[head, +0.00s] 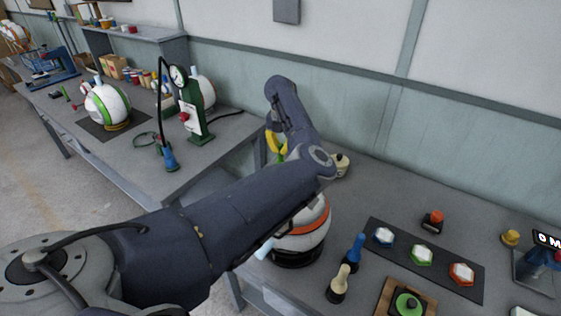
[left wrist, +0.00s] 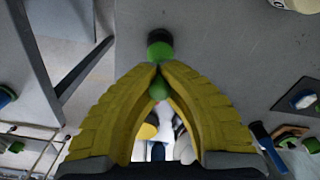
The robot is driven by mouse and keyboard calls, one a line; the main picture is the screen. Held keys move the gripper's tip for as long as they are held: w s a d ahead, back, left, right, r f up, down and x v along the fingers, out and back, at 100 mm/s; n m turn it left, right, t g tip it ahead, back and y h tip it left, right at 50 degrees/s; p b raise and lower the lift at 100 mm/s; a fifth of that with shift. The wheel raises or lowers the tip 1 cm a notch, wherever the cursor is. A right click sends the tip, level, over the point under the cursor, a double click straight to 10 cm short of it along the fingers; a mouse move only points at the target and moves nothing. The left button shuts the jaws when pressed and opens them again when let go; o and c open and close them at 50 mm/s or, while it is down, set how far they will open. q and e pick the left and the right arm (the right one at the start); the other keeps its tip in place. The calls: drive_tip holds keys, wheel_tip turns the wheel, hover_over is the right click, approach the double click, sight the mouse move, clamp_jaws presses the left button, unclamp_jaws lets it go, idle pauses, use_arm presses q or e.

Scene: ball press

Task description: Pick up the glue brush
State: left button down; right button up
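My left gripper (head: 277,143) has yellow fingers and is above the back left corner of the right-hand bench, partly hidden by my own arm. In the left wrist view its fingertips (left wrist: 159,68) come together on a slim green piece with a dark end, which looks like the glue brush (left wrist: 160,49). Green shows on both sides of the fingertips, and a bit of green also shows by the fingers in the head view. A cream pot (head: 341,164) stands on the bench to the right of the gripper; its edge shows in the left wrist view (left wrist: 296,4). My right gripper is out of view.
A white and orange ball (head: 303,240) sits partly behind my arm. A dark mat (head: 402,262) with several coloured hexagonal pieces, a blue-handled tool (head: 355,249) and a cream-handled tool (head: 339,285) are nearer.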

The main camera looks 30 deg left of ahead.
use_arm(q)
drive_tip(key=shift+r, duration=0.1)
wheel_tip(320, 180, up, 20)
idle(1.0)
idle(0.5)
